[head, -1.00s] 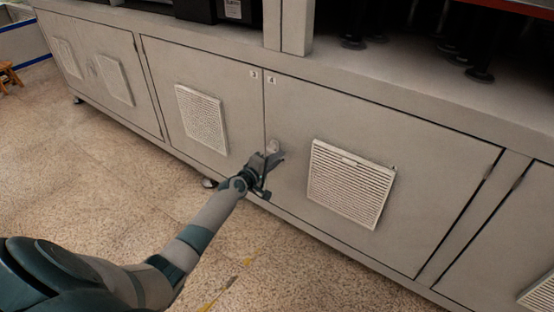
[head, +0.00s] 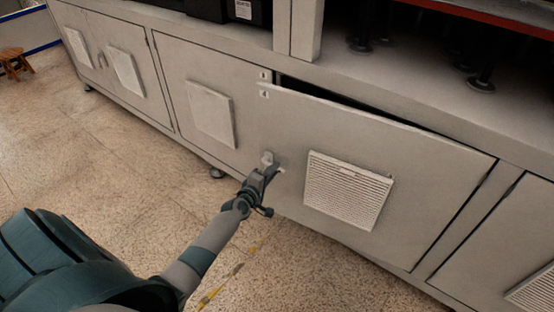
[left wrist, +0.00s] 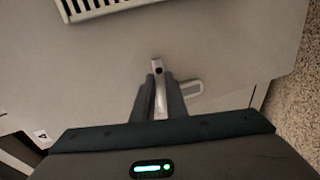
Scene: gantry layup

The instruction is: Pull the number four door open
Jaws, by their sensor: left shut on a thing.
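The number four door (head: 415,170) is a grey cabinet door with a white vent panel. It stands partly open, with a dark gap along its top edge and its left edge swung out from the cabinet. Its small number label (head: 264,93) is at the upper left corner and shows in the left wrist view (left wrist: 42,136). My left gripper (head: 270,172) is shut on the door's handle (left wrist: 158,72), near the door's left edge. The fingers hide part of the handle. My right gripper is not in view.
The number three door (head: 205,70) to the left is closed. Another panel (head: 510,240) is at the right. A wooden stool (head: 14,62) stands far left. Speckled floor in front of the cabinet is clear, with worn yellow tape marks (head: 222,285).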

